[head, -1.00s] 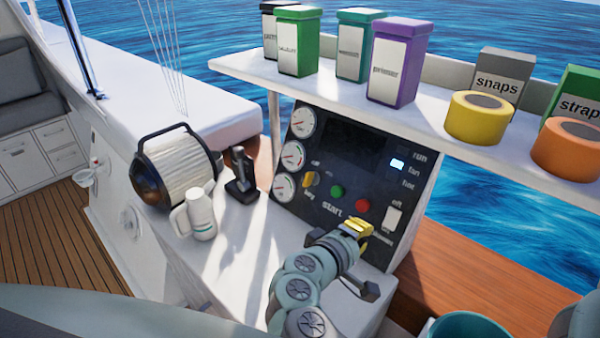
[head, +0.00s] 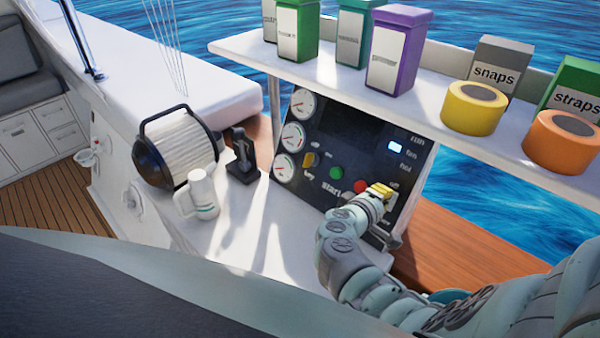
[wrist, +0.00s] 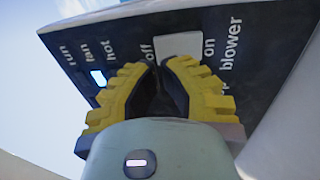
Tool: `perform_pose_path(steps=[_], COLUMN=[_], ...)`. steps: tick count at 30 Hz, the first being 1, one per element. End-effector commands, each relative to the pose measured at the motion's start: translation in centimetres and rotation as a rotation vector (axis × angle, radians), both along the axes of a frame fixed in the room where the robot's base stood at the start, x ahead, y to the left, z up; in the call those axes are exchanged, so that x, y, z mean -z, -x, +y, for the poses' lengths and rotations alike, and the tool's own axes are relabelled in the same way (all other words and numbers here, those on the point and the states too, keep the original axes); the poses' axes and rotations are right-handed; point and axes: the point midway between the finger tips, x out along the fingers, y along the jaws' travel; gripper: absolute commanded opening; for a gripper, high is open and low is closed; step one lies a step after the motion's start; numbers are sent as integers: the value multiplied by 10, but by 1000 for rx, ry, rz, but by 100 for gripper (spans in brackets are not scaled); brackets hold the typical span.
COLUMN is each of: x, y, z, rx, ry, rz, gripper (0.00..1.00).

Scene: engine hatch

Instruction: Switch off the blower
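The blower switch (wrist: 180,45) is a white rocker between the printed words "off" and "on" on the dark panel in the wrist view. My gripper (wrist: 160,64) has its yellow fingertips drawn together just in front of the switch, over its lower edge and toward the "off" side. I cannot tell whether they touch it. In the head view my gripper (head: 381,191) covers most of the switch. No object shows between the fingers. A lamp (head: 397,147) glows pale blue beside "fan", and it also shows in the wrist view (wrist: 98,77).
The panel (head: 345,150) also carries gauges, a yellow key knob (head: 309,159), a green button (head: 336,173) and a red button (head: 361,186). A shelf (head: 330,73) with boxes and tape rolls overhangs it. A lever (head: 241,158) and white mug (head: 198,194) stand left.

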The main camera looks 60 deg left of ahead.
Motion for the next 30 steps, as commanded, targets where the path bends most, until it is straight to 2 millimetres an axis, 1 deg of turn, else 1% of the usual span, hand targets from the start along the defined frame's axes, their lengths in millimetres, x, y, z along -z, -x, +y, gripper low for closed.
perform_pose_path(steps=[2, 9, 15, 26, 30], x=[1, 6, 7, 7, 4], y=[-9, -20, -24, -25, -32], z=[-1, 4, 5, 6, 6], rx=[8, 1, 2, 1, 8], ry=[6, 3, 1, 2, 14], rz=[0, 0, 0, 5, 60], gripper=[0, 0, 0, 0, 0])
